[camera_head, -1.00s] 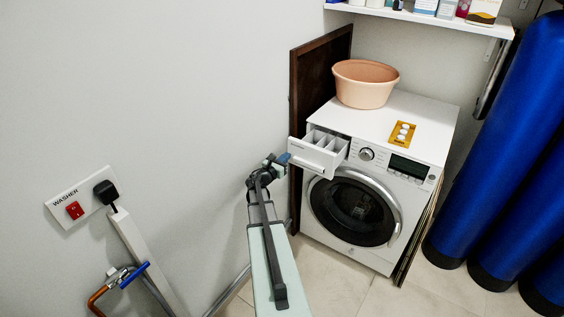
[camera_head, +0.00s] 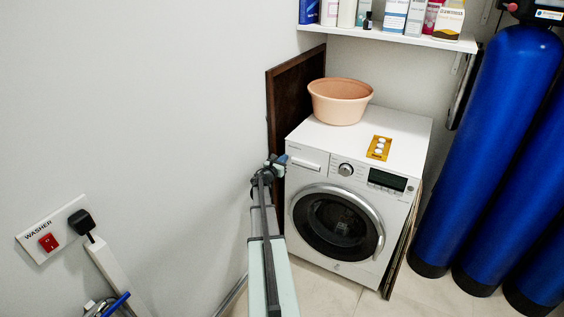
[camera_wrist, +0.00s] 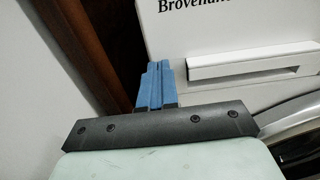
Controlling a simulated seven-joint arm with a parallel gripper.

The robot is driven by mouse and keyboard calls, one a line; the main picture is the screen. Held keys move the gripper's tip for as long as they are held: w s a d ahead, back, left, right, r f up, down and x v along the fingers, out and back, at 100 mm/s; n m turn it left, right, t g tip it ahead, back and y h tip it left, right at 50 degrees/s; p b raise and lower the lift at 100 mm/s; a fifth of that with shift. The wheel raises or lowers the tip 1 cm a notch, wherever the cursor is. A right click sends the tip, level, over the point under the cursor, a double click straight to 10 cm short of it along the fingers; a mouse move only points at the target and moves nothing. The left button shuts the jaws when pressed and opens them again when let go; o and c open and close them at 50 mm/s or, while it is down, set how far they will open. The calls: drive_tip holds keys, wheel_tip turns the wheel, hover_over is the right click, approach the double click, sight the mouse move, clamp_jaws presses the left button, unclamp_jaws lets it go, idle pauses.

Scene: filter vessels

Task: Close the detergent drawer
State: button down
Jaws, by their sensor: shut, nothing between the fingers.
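The detergent drawer (camera_head: 306,163) is at the upper left of the washing machine's front. Its white front looks level with the machine's face, and its compartments are hidden. In the wrist view the drawer front (camera_wrist: 250,66) shows a long recessed handle, below printed lettering. My gripper (camera_head: 282,159) is at the left edge of the drawer front. Its blue fingers show together in the wrist view (camera_wrist: 156,86), shut and empty, just left of the handle. I cannot tell if they touch the drawer. The white washing machine (camera_head: 350,210) has a round dark door below the drawer.
A peach basin (camera_head: 340,103) and a yellow pack of white tablets (camera_head: 380,148) rest on the machine. A dark brown board (camera_head: 290,95) stands close behind my gripper. Blue tanks (camera_head: 500,130) stand at the right. A shelf (camera_head: 400,35) with bottles hangs above.

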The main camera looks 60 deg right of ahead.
drive_tip(key=shift+d+r, duration=0.15)
drive_tip(key=shift+d, duration=0.4)
drive_tip(key=shift+a, duration=0.1)
drive_tip(key=a, duration=1.5)
